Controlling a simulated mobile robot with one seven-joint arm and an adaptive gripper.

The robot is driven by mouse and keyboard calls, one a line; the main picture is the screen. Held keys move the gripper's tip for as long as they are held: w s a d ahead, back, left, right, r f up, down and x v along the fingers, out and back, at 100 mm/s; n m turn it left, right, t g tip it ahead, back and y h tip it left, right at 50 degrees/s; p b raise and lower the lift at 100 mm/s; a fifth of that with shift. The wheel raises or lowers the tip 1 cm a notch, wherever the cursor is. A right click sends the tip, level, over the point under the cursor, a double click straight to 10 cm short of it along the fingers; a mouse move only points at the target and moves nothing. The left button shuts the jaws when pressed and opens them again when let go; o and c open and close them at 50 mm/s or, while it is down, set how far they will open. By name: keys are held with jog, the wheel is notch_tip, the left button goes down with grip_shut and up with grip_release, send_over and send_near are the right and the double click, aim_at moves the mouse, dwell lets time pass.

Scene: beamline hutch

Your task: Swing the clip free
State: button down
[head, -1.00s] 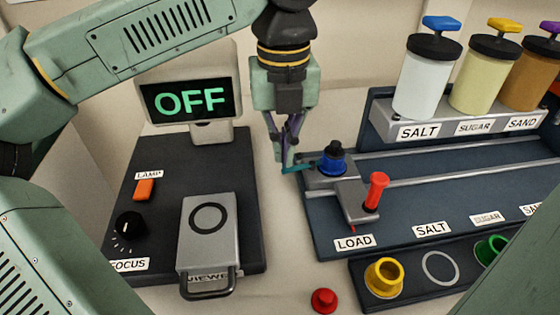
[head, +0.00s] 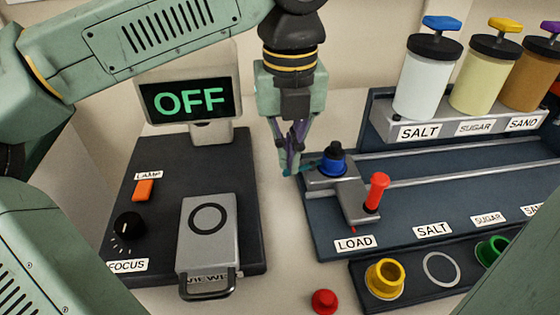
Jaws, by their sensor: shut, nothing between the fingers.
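The clip appears to be a thin teal strip (head: 306,168) at the left edge of the grey carriage (head: 351,199). A blue piece with a dark top (head: 332,160) sits on the carriage, right beside the strip. My gripper (head: 291,168) points down at the strip's left end, just left of the carriage. Its fingers are shut with nothing between them. The fingertips partly hide the strip's left end; whether they touch it I cannot tell.
The carriage, with a red handle (head: 376,192), stands on rails by the LOAD label (head: 354,244). The viewer block (head: 209,245) and a screen reading OFF (head: 187,98) are left. Jars (head: 427,80) stand back right. A yellow cup (head: 385,279) and red knob (head: 324,301) are in front.

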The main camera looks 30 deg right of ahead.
jog(key=shift+s, duration=0.65)
jog(key=shift+s+d, duration=0.15)
jog(key=shift+s+d, duration=0.2)
jog(key=shift+s, duration=0.3)
jog(key=shift+s+d, duration=0.4)
jog(key=shift+s, duration=0.15)
jog(key=shift+s+d, duration=0.1)
jog(key=shift+s+d+b, duration=0.3)
jog(key=shift+d, duration=0.15)
